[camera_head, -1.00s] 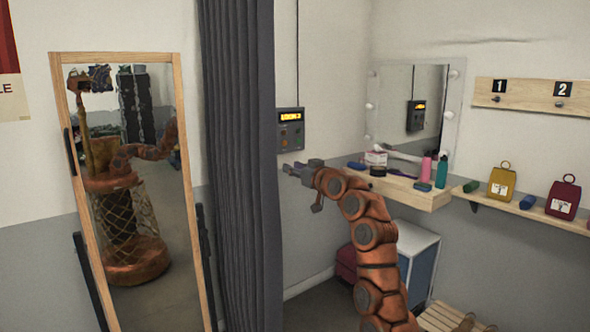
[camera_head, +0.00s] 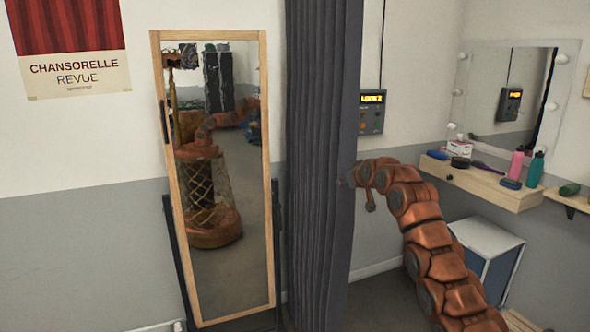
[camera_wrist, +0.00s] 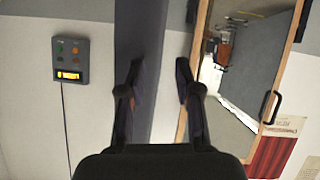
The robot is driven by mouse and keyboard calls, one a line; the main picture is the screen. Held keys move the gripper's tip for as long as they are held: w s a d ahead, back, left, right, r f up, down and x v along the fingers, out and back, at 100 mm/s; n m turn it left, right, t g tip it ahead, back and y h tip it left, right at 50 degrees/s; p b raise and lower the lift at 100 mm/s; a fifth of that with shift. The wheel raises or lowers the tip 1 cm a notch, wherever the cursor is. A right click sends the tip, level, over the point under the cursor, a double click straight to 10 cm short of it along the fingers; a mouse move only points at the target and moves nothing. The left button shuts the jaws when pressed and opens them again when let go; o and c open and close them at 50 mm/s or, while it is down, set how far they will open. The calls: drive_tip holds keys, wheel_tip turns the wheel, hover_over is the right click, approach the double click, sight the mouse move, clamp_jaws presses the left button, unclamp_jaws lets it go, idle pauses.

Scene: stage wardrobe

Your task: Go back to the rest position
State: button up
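My gripper (camera_head: 352,181) is at the end of my raised orange arm, in front of the right edge of the grey curtain (camera_head: 322,130). In the wrist view, the two dark fingers of my gripper (camera_wrist: 160,76) stand apart with nothing between them. The curtain (camera_wrist: 152,40) and pale wall show behind the fingers. In the head view the fingers are small and partly lost against the dark curtain. My body and arm also show in the mirror's reflection.
A wood-framed standing mirror (camera_head: 157,110) is left of the curtain. A control panel (camera_head: 371,111) with a lit display hangs on the wall, also in the wrist view (camera_wrist: 71,60). A shelf (camera_head: 470,185) with bottles and small items and a white cabinet (camera_head: 484,243) are right.

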drive_tip(key=s+d+f+m+g+h, duration=0.3)
drive_tip(key=s+d+g+h, duration=0.25)
drive_tip(key=s+d, duration=0.25)
drive_tip(key=s+d+r+m+g+h, duration=0.1)
drive_tip(key=s+d+m+g+h, duration=0.2)
drive_tip(key=s, duration=1.7)
drive_tip(key=s+a+f+g+y, duration=0.1)
drive_tip(key=s+a+f, duration=0.2)
drive_tip(key=s, duration=1.1)
drive_tip(key=s+a+f+g+y, duration=0.2)
drive_tip(key=s+a+f, duration=0.1)
drive_tip(key=s, duration=1.2)
drive_tip(key=s+a+f+g+y, duration=0.2)
drive_tip(key=s+a+f, duration=0.2)
drive_tip(key=s, duration=1)
drive_tip(key=shift+s+f+n, duration=0.25)
drive_tip(key=shift+f+n, duration=0.05)
drive_tip(key=shift+f, duration=0.55)
drive_tip(key=shift+a, duration=0.1)
